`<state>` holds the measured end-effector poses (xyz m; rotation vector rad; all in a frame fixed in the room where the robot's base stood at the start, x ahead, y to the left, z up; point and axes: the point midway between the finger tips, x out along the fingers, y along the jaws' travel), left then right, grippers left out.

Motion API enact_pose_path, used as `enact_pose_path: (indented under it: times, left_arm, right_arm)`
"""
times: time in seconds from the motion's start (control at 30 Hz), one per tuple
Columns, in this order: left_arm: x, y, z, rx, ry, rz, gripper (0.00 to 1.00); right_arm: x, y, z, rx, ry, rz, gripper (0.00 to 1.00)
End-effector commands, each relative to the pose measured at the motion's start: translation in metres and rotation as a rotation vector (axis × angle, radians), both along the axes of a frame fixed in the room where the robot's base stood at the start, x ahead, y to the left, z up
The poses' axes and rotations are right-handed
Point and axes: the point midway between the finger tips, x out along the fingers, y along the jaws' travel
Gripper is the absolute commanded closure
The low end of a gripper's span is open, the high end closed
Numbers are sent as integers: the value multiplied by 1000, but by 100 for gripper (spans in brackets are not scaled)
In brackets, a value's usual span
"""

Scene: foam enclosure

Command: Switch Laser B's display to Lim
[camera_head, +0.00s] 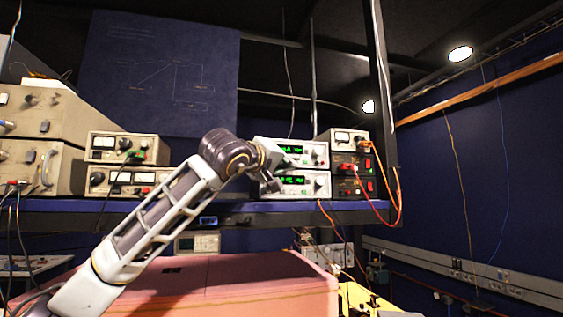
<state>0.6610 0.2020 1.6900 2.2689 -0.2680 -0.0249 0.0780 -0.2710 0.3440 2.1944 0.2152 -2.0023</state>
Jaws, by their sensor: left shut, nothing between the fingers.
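Two pale instruments with green lit displays stand stacked on the shelf, right of centre. The upper one (314,155) and the lower one (318,186) each have knobs at the right of the front panel. I cannot read which is Laser B, and the display text is too small to read surely. My left gripper (275,187) is shut and empty, in front of the left part of the stack. It hides part of both fronts, and I cannot tell whether it touches a panel. My right gripper is not in view.
The blue-edged shelf (240,208) bears beige meter units (129,147) at left. Dark boxes with red switches (352,163) and orange and red cables stand right of the stack. A dark post (381,85) rises there. A pink block (230,280) lies below.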

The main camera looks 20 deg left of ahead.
Motion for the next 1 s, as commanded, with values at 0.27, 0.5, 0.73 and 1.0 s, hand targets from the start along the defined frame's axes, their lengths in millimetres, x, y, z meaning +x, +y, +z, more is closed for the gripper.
enact_pose_path:
  times: [0.27, 0.5, 0.73, 1.0]
  left_arm:
    - [-8, -6, -1, 1, 0, -1, 100]
    - [-10, -7, -1, 0, 0, 0, 100]
    - [-10, -7, 0, 0, -1, -1, 100]
    - [-21, -14, -1, 1, -2, -1, 100]
  right_arm:
    - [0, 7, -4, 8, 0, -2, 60]
    - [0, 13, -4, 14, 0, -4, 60]
    - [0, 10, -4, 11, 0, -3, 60]
    - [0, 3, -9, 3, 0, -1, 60]
